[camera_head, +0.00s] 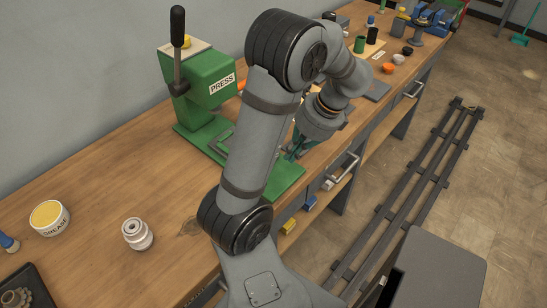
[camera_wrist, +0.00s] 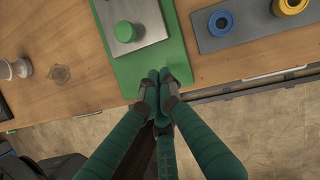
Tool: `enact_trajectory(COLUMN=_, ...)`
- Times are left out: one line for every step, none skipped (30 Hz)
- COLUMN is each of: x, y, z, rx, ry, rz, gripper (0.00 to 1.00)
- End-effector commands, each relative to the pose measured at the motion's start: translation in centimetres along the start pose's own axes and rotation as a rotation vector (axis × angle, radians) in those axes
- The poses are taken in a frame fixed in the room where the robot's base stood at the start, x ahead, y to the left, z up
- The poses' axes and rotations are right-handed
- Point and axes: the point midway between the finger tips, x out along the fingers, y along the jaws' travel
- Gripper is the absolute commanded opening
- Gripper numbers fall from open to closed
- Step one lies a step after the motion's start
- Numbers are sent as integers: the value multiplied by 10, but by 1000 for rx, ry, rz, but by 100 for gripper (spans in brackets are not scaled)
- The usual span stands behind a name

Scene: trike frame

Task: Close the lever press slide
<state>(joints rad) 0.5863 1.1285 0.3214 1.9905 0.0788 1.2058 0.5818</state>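The green lever press (camera_head: 205,90) stands on the bench against the wall, with its black-knobbed lever (camera_head: 177,28) upright. Its green base (camera_head: 284,183) reaches to the bench's front edge; my arm hides its middle. In the wrist view, a grey slide plate (camera_wrist: 148,28) with a round green knob (camera_wrist: 125,32) lies on the green base (camera_wrist: 181,62). My gripper (camera_head: 294,152) is low over the front of the base. In the wrist view my gripper (camera_wrist: 159,78) has its fingertips together with nothing visible between them, below and right of the knob. Contact with the base cannot be told.
A grease tub (camera_head: 49,217) and a white metal part (camera_head: 137,234) stand left of the press. A grey mat (camera_wrist: 235,35) with a blue ring (camera_wrist: 220,22) lies to the right. Drawer handles (camera_head: 342,167) stick out at the bench front; floor rails (camera_head: 415,190) run alongside.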

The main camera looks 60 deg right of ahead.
Motion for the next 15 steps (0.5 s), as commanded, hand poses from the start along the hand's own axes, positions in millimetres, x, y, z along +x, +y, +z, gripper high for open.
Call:
enact_trajectory(x=13, y=2, z=0, rx=1, ry=-2, rz=6, gripper=0)
enact_trajectory(x=19, y=2, z=0, rx=1, ry=-2, rz=5, gripper=0)
enact_trajectory(x=27, y=1, z=0, rx=0, ry=-2, rz=5, gripper=0)
enact_trajectory(x=33, y=1, z=1, rx=1, ry=-3, rz=5, gripper=0)
enact_trajectory(x=38, y=2, z=0, rx=1, ry=-1, rz=5, gripper=0)
enact_trajectory(x=39, y=1, z=6, rx=-2, ry=0, rz=2, gripper=0)
enact_trajectory(x=40, y=1, z=12, rx=-2, ry=0, rz=2, gripper=0)
enact_trajectory(x=41, y=1, z=16, rx=-3, ry=0, rz=2, gripper=0)
enact_trajectory(x=43, y=1, z=21, rx=-3, ry=1, rz=1, gripper=0)
enact_trajectory(x=44, y=0, z=24, rx=-1, ry=1, rz=1, gripper=0)
enact_trajectory(x=46, y=0, z=27, rx=0, ry=0, rz=1, gripper=0)
enact_trajectory(x=47, y=0, z=30, rx=0, ry=0, rz=1, gripper=0)
enact_trajectory(x=48, y=0, z=32, rx=0, ry=0, rz=1, gripper=0)
enact_trajectory(x=49, y=0, z=33, rx=0, ry=1, rz=0, gripper=0)
enact_trajectory(x=50, y=0, z=35, rx=0, ry=1, rz=0, gripper=0)
